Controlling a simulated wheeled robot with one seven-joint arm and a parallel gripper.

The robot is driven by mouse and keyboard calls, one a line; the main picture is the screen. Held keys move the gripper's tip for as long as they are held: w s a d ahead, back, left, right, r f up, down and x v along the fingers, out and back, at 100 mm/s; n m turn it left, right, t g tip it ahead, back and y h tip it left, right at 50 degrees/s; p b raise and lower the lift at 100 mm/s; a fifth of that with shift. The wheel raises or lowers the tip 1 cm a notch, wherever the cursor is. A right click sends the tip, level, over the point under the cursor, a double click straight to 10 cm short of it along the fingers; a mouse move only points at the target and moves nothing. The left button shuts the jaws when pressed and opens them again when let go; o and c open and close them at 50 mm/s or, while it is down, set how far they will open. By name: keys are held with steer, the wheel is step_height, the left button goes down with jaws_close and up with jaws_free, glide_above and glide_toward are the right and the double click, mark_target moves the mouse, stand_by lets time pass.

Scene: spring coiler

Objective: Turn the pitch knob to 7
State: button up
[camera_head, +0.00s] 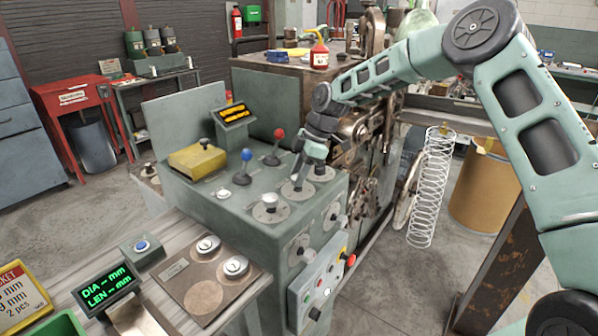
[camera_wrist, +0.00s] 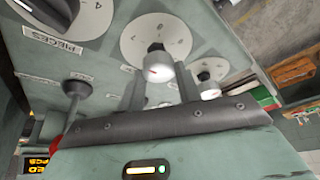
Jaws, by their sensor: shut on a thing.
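My gripper (camera_head: 299,176) reaches down onto one of the dial knobs on top of the green coiler console (camera_head: 240,207). In the head view my gripper mostly hides this knob.
A knob labelled PIECES (camera_wrist: 75,14) and another dial knob (camera_wrist: 209,88) flank the held one. Blue-topped (camera_head: 242,178) and red-topped (camera_head: 273,158) levers stand close by on the console. A wire spring (camera_head: 432,185) hangs to the right.

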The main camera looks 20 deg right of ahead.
steer(key=shift+n, duration=0.5)
steer(key=o, duration=1)
steer(key=b+v, duration=0.3)
steer(key=v, duration=1.4)
steer(key=shift+w+r, duration=0.25)
steer(key=shift+w, duration=0.1)
